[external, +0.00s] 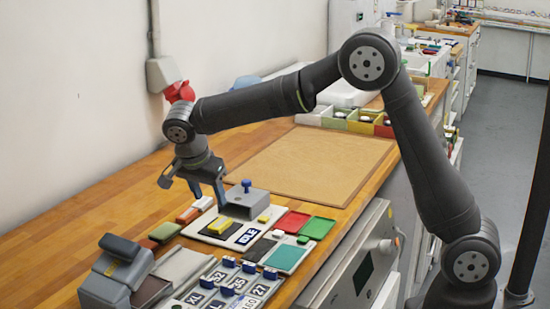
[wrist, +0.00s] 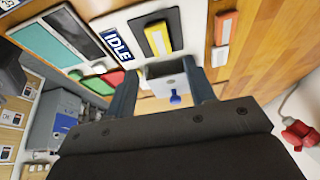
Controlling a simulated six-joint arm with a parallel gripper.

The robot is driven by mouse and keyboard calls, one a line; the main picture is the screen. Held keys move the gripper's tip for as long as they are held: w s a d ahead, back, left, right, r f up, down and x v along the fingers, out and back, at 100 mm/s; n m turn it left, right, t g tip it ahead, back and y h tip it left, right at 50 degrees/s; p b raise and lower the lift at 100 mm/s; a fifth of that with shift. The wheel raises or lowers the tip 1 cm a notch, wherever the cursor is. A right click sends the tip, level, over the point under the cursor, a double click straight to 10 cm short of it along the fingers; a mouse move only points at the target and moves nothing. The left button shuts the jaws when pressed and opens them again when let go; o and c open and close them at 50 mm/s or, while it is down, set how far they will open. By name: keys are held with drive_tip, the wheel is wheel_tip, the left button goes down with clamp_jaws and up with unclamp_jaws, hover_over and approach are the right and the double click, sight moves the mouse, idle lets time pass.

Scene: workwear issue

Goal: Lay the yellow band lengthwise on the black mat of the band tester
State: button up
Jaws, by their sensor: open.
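The yellow band (external: 219,225) lies on the black mat (external: 229,238) of the band tester. In the wrist view the yellow band (wrist: 155,40) shows a pale end and lies flat, with black mat (wrist: 137,27) visible beside it. The tester's white plate carries an IDLE sign (external: 248,236) and a grey block (external: 243,206) with a blue knob (external: 246,185). My gripper (external: 193,194) is open and empty, above the tester's far side. In the wrist view its fingers (wrist: 160,68) stand either side of the grey block and knob, apart from the band.
Orange (external: 187,215) and white (external: 203,203) pieces lie left of the tester. A red tray (external: 292,222) and a green tray (external: 317,228) stand to its right. A grey device (external: 117,268) and several blue-topped tags are at the front. A large tan board (external: 315,163) lies clear behind.

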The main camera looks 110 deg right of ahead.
sight(220, 223)
drive_tip(key=v, duration=0.3)
drive_tip(key=shift+w+a+r, duration=0.1)
drive_tip(key=shift+r, duration=0.15)
drive_tip(key=x, duration=1.2)
drive_tip(key=shift+f, duration=0.25)
wheel_tip(220, 223, up, 3)
drive_tip(key=shift+f, duration=0.1)
drive_tip(key=shift+r, duration=0.8)
